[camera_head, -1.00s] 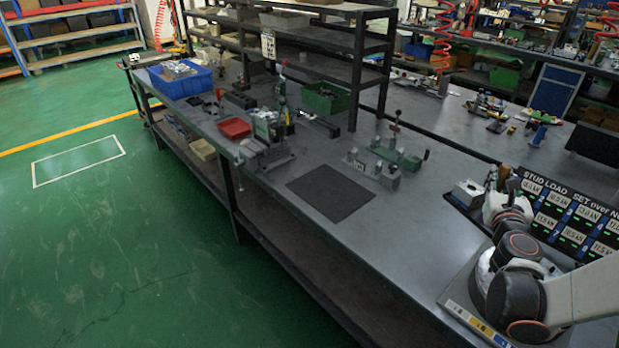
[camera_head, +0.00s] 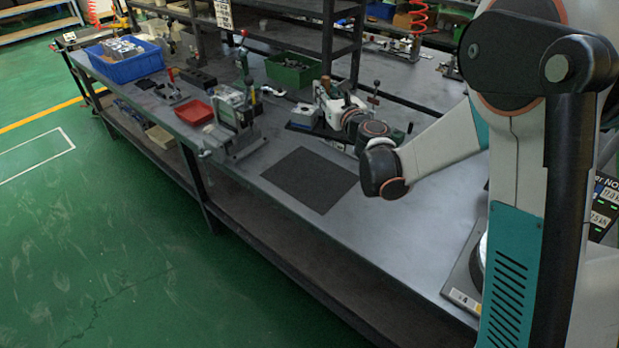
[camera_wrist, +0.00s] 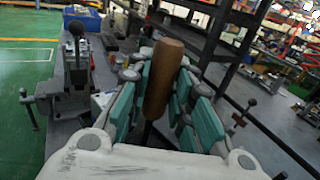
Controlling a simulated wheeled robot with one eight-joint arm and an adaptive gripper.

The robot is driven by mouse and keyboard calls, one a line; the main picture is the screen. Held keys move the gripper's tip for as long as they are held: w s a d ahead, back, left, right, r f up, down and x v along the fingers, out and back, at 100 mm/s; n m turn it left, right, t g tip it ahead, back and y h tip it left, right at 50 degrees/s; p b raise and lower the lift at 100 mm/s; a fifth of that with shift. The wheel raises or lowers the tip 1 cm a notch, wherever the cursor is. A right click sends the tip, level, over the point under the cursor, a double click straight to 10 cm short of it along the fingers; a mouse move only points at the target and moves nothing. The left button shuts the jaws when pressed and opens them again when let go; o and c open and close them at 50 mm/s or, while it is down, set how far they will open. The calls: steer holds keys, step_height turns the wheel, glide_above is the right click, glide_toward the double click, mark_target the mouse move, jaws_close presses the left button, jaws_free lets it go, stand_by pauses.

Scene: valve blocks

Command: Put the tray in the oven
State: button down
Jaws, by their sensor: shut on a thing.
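In the wrist view my gripper (camera_wrist: 158,95) is shut on a brown wooden handle (camera_wrist: 166,62). The green-padded fingers lie on both sides of it, and a dark shaft shows below. In the head view my gripper (camera_head: 333,104) is above the workbench, behind the black mat and right of the grey-green press (camera_head: 236,110). The handle is too small there to make out clearly. A shallow red tray (camera_head: 195,112) sits on the bench left of the press, apart from my gripper. I see no oven in either view.
The workbench (camera_head: 245,172) carries a black mat (camera_head: 301,179), a blue bin (camera_head: 126,62) of parts and a green bin (camera_head: 293,70). A dark shelf rack (camera_head: 290,10) stands behind. Bench fixtures near my gripper are partly hidden by my arm. Green floor at left is clear.

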steer(key=a, duration=0.2)
steer(key=a+y, duration=0.1)
steer(key=shift+w+a+r+n+g, duration=0.15)
steer(key=shift+w+r+n+g, duration=0.15)
steer(key=shift+n, duration=0.1)
steer(key=shift+a+f, duration=0.15)
steer(key=shift+a, duration=0.15)
step_height(320, 180, down, 20)
steer(key=b, duration=0.7)
steer(key=shift+r+y, duration=0.2)
steer(key=shift+y, duration=0.1)
steer(key=c, duration=1.4)
jaws_free()
steer(key=shift+f, duration=0.1)
steer(key=shift+c, duration=0.2)
